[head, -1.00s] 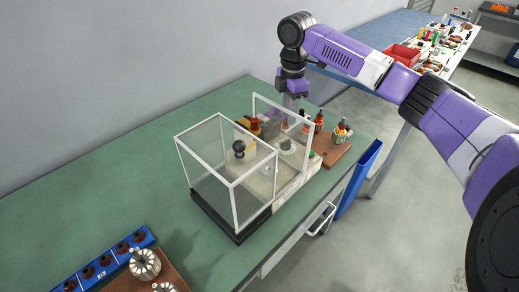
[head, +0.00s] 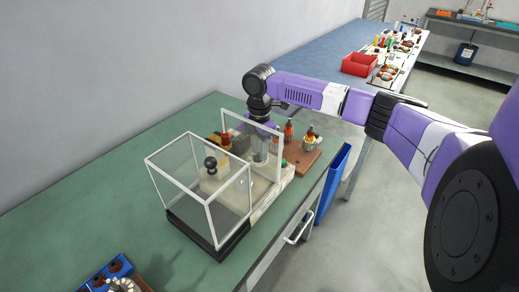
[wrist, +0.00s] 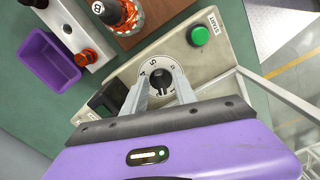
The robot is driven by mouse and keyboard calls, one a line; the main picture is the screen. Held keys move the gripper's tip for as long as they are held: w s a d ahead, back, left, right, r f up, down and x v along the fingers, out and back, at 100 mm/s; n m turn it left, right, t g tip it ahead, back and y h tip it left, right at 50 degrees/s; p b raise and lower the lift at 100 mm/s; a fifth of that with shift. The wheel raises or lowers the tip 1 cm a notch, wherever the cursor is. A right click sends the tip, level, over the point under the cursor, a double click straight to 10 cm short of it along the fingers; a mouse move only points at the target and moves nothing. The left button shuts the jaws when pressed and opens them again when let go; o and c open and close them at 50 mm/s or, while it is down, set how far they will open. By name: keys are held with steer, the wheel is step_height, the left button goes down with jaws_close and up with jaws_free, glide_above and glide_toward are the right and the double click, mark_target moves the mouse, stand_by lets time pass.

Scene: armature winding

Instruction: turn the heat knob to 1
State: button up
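The heat knob (wrist: 160,79) is a black knob on a round white dial (wrist: 148,71) with dark marks, on the beige panel of the winding machine (wrist: 208,72). In the wrist view my gripper (wrist: 161,82) is open, with one grey finger on each side of the knob. Clear gaps seem to show between fingers and knob. Which mark the knob points at is too small to tell. In the head view my gripper (head: 261,153) is low over the machine (head: 268,200), behind a clear panel; the knob is not clearly visible there.
A framed clear guard (head: 200,185) stands beside my gripper. A green start button (wrist: 200,36) is close to the dial. A board with wound armatures (head: 306,156) and a purple bin (wrist: 48,60) are nearby. The green bench (head: 95,205) is clear at left.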

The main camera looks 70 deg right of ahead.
jaws_close()
steer(key=shift+n, duration=0.3)
steer(key=shift+w+d+n, duration=0.1)
steer(key=shift+w+n, duration=0.05)
steer(key=shift+n, duration=2.55)
jaws_free()
steer(key=shift+r, duration=0.15)
